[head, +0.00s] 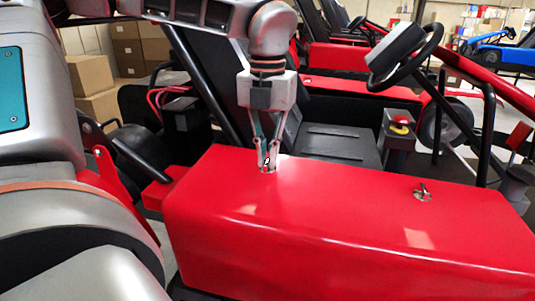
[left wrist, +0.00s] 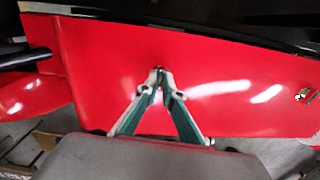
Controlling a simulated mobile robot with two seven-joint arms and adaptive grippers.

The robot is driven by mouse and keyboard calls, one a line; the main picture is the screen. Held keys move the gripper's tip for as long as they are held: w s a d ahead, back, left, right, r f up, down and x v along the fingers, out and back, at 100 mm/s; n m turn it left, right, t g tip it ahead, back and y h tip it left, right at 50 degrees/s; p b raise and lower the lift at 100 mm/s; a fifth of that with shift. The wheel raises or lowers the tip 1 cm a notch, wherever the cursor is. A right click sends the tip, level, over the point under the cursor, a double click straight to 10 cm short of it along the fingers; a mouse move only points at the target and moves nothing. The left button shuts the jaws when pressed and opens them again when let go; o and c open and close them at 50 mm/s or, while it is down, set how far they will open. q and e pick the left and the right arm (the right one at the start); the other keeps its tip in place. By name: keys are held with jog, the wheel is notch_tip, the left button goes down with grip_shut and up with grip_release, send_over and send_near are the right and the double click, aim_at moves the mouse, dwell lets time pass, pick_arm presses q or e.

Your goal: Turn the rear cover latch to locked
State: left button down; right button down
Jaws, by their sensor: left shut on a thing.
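The red side cover (head: 330,225) of the kart lies across the front of the head view. My left gripper (head: 267,160) points down at its top, near the far left end. It is shut on a small metal latch (head: 267,168), mostly hidden by the fingertips. In the left wrist view the fingertips (left wrist: 160,80) meet at the same latch on the red cover (left wrist: 215,65). A second metal latch (head: 423,192) stands free on the cover further right; it also shows in the left wrist view (left wrist: 303,94). My right gripper is not in view.
Behind the cover are a black seat (head: 335,142), a steering wheel (head: 405,55) and a post with a red button (head: 400,125). Black frame tubes rise behind my gripper. Cardboard boxes (head: 90,75) stand at the back left. The cover top between the latches is clear.

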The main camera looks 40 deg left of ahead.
pick_arm(q)
jog(key=m, duration=0.3)
jog(key=m+p, duration=0.1)
jog(key=m, duration=0.3)
jog(key=shift+r+m, duration=0.1)
jog(key=shift+m, duration=0.2)
jog(key=m+p, duration=0.1)
jog(key=m, duration=0.3)
jog(key=shift+p, duration=0.35)
jog(key=m+p, duration=0.1)
jog(key=m, duration=0.3)
jog(key=shift+p, duration=0.4)
jog(key=shift+m+p, duration=0.35)
jog(key=shift+m, duration=0.55)
jog(key=c, duration=2.2)
grip_release()
